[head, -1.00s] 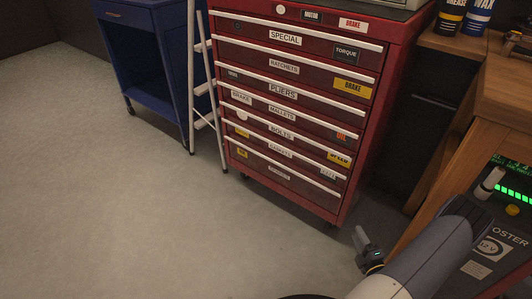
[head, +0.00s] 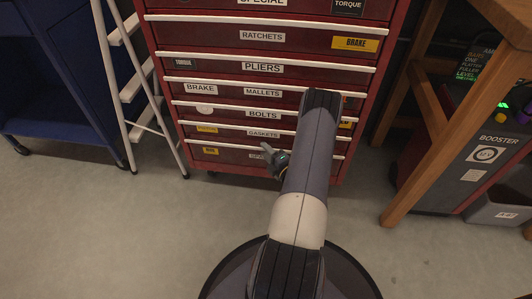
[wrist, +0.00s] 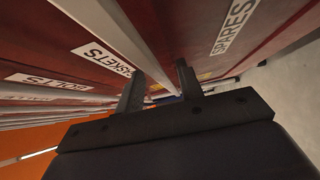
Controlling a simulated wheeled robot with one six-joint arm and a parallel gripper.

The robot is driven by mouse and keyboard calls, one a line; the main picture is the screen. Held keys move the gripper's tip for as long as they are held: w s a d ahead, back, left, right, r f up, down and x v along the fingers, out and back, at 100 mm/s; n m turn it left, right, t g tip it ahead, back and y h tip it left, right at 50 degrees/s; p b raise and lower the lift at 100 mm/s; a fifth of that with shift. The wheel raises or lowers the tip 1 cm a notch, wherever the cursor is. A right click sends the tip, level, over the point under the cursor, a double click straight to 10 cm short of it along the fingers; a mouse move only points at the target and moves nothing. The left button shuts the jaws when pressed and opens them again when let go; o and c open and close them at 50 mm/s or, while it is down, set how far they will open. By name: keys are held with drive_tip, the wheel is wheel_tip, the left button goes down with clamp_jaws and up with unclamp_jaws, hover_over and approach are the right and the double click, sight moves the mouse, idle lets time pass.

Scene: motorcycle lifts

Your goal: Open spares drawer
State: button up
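The spares drawer (head: 228,156) is the bottom drawer of the red tool chest, and it looks shut. Its label is partly hidden by my gripper in the head view, but SPARES reads clearly on the drawer front in the wrist view (wrist: 235,27). A pale handle strip (wrist: 122,38) runs between the GASKETS and SPARES labels. My gripper (head: 272,154) is low in front of the chest. In the wrist view my gripper (wrist: 160,84) has its fingers apart, one on each side of the strip. I cannot tell whether they touch it.
The other drawers, such as gaskets (head: 232,133), look shut. A white stepladder (head: 133,85) and a blue cabinet (head: 75,70) stand left. A wooden bench leg (head: 440,140) and a booster unit (head: 480,165) stand right. Grey floor (head: 120,235) in front is clear.

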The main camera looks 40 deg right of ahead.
drive_tip(key=shift+c, duration=0.4)
clamp_jaws()
